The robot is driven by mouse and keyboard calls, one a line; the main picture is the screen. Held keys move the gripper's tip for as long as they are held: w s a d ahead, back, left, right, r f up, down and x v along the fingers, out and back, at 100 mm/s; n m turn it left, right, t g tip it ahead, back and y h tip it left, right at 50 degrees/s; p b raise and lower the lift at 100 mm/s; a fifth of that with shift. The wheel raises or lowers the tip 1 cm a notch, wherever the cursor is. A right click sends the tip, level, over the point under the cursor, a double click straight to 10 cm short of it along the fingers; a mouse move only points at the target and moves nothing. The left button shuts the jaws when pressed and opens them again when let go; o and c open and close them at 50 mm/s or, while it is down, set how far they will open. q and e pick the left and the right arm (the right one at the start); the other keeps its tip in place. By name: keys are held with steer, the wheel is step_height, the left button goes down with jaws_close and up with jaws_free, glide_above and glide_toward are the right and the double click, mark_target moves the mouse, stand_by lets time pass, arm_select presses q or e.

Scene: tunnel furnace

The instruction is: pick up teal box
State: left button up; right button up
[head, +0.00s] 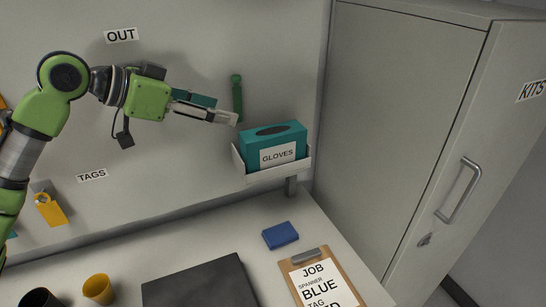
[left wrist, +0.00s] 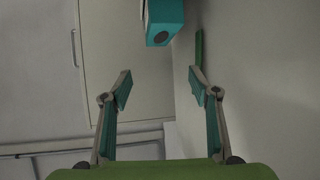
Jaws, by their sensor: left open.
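The teal box (head: 290,143), with a GLOVES label on its front and a dark oval opening on top, sits in a white wall holder (head: 279,172). In the left wrist view the teal box (left wrist: 165,20) shows at the top edge, beyond the fingertips and partly cut off. My left gripper (head: 222,112) is open and empty. It points right, to the left of the box and a little higher, apart from it. In the left wrist view its two fingers (left wrist: 159,88) stand wide apart with nothing between them. My right gripper is not in view.
A green tool (head: 237,97) hangs on the wall close behind the left fingertips. A grey cabinet (head: 400,120) stands right of the holder. On the bench below lie a blue block (head: 280,235), a clipboard (head: 312,275), a dark mat (head: 200,284) and a yellow cup (head: 98,289).

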arm_select(q)
step_height(320, 180, down, 3)
steer(key=b, duration=0.2)
steer(key=p, duration=0.3)
glide_toward(269, 131)
steer(key=x, duration=0.3)
steer(key=shift+s+d+f, duration=0.1)
steer(key=shift+d+f, duration=0.05)
steer(key=shift+w+d+f, duration=0.1)
steer(key=shift+w+d, duration=0.15)
steer(key=shift+d, duration=0.1)
steer(key=p+x, duration=0.2)
steer(key=x, duration=0.2)
steer(key=shift+w+d, duration=0.1)
steer(key=shift+w, duration=0.05)
steer(key=shift+w+d+f, duration=0.1)
steer(key=shift+f, duration=0.05)
steer(key=c, duration=0.9)
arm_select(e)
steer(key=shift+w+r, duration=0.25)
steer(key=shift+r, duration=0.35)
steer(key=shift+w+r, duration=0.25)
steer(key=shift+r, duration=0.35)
